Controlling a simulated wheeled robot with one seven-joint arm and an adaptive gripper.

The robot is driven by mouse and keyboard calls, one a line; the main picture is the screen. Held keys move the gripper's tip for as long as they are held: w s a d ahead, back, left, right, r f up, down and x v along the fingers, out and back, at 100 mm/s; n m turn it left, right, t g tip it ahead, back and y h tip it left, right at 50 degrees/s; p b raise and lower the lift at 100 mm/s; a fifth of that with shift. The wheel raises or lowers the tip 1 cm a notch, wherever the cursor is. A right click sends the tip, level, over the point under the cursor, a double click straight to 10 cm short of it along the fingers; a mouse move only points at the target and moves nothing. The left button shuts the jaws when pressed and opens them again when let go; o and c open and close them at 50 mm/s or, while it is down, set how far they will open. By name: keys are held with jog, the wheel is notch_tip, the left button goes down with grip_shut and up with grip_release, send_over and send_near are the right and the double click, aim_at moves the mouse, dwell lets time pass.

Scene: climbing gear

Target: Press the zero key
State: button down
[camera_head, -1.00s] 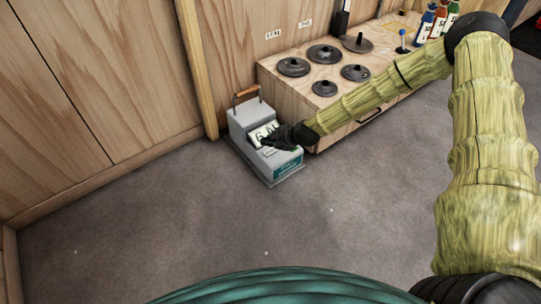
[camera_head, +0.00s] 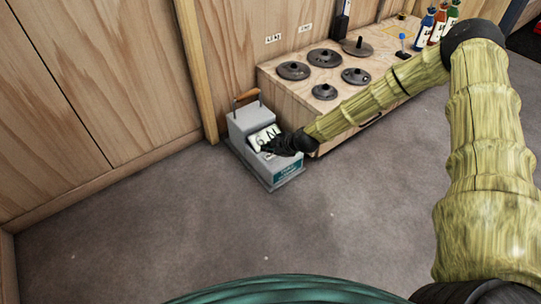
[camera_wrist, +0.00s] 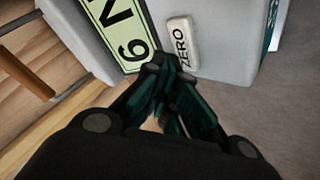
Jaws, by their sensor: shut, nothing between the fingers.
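The zero key (camera_wrist: 183,42) is a pale, raised, rounded bar marked ZERO in the wrist view. It sits on the grey face of a scale-like device (camera_head: 245,124), beside the display (camera_wrist: 118,30), which shows dark characters on pale green. My gripper (camera_wrist: 158,68) is shut and empty, with its dark fingertips just below the key and near the display's corner. I cannot tell whether they touch the device. In the head view my gripper (camera_head: 272,148) is over the device's front, hiding the key.
A wooden box (camera_head: 290,98) with several dark round weights (camera_head: 293,70) stands right of the device. Several bottles (camera_head: 440,22) stand at its far end. A wooden handle (camera_head: 246,96) rises at the device's back. Grey floor (camera_head: 180,220) in front is clear.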

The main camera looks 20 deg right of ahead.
aim_at(269, 156)
jog(key=shift+f, duration=0.1)
dwell(0.6)
jog(key=shift+f, duration=0.35)
jog(key=shift+f+b, duration=0.3)
jog(key=shift+f, duration=0.05)
dwell(0.8)
jog(key=shift+r, duration=0.1)
jog(key=shift+r+p, duration=0.7)
jog(key=shift+p, duration=0.05)
jog(key=shift+r+p, duration=2.15)
jog(key=shift+r, duration=0.4)
jog(key=shift+f, duration=0.1)
